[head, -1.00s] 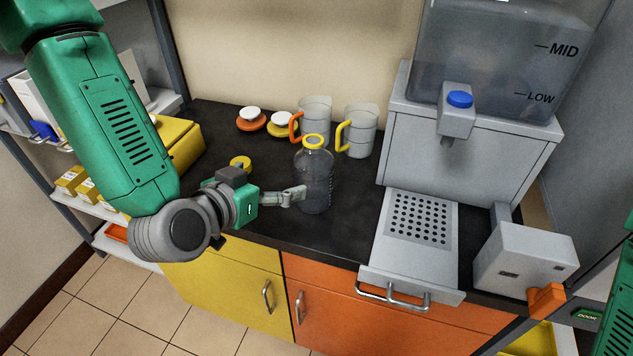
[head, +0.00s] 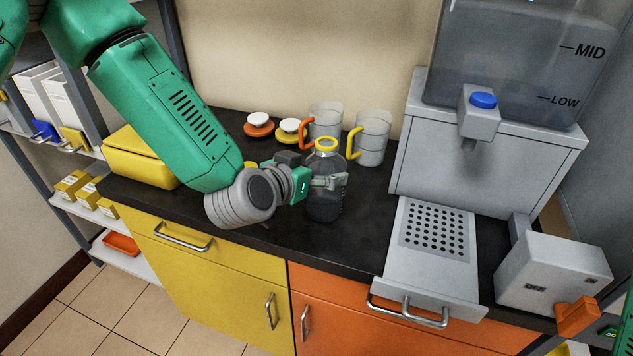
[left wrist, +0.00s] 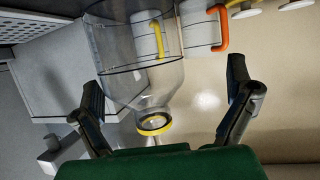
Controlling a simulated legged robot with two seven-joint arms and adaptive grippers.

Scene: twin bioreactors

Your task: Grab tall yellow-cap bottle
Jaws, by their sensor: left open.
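The tall clear bottle (head: 324,207) with a yellow ring-like cap (head: 326,144) stands upright on the black counter, near its front edge. My left gripper (head: 328,181) reaches it from the left, with a finger across the bottle's upper body. In the left wrist view the bottle (left wrist: 130,85) appears upside down between the two spread fingers of my left gripper (left wrist: 163,88). The gripper is open, with visible gaps between the fingers and the bottle neck. My right gripper is not in view.
Two clear mugs, one orange-handled (head: 325,119) and one yellow-handled (head: 372,138), stand close behind the bottle. A grey dispenser (head: 487,165) with a perforated tray (head: 437,231) is to the right. A yellow box (head: 138,160) sits at left. The black counter (head: 300,226) is bare near its front edge.

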